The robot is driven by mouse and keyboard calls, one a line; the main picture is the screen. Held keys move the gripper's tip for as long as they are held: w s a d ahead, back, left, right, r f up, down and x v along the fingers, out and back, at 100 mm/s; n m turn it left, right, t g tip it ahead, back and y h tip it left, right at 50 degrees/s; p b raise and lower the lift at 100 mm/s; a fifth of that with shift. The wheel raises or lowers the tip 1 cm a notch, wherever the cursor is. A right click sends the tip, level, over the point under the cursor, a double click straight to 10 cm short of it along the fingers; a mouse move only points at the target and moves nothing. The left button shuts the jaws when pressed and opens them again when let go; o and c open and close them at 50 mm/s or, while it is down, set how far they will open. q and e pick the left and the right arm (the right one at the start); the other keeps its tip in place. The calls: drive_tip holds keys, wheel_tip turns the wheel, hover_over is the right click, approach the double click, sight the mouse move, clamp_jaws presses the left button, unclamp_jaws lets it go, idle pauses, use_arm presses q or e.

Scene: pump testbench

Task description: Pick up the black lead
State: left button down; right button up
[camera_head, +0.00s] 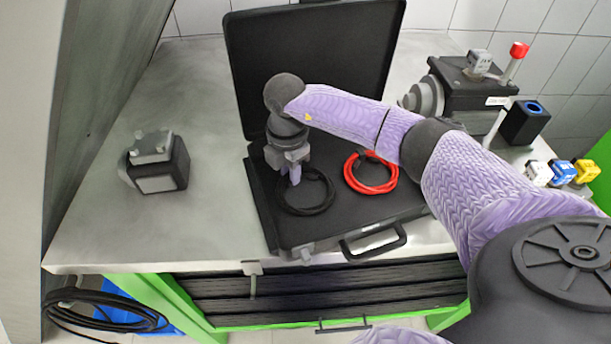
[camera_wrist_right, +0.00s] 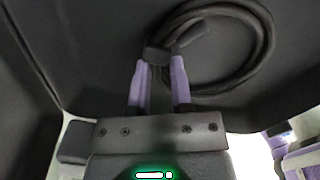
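The black lead (camera_head: 309,207) lies coiled on the floor of the open black case, in its left part. In the right wrist view the lead's coil (camera_wrist_right: 264,40) is at the top right, and a black end piece (camera_wrist_right: 158,54) shows at the fingertips. My right gripper (camera_head: 295,178) points down over the coil's upper left side. Its two lilac fingers (camera_wrist_right: 158,72) stand apart, with the end piece at the gap between their tips. I cannot tell whether they touch it. My left gripper is not in view.
A red coiled lead (camera_head: 371,188) lies to the right in the case (camera_head: 262,212), whose raised lid (camera_head: 312,60) stands behind. A dark block (camera_head: 158,165) stands on the bench at left, a pump (camera_head: 470,85) at back right. Bare bench (camera_head: 200,95) lies left of the case.

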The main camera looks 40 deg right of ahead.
clamp_jaws()
wheel_tip(320, 180, up, 10)
drive_tip(key=p, duration=0.2)
drive_tip(key=shift+p, duration=0.3)
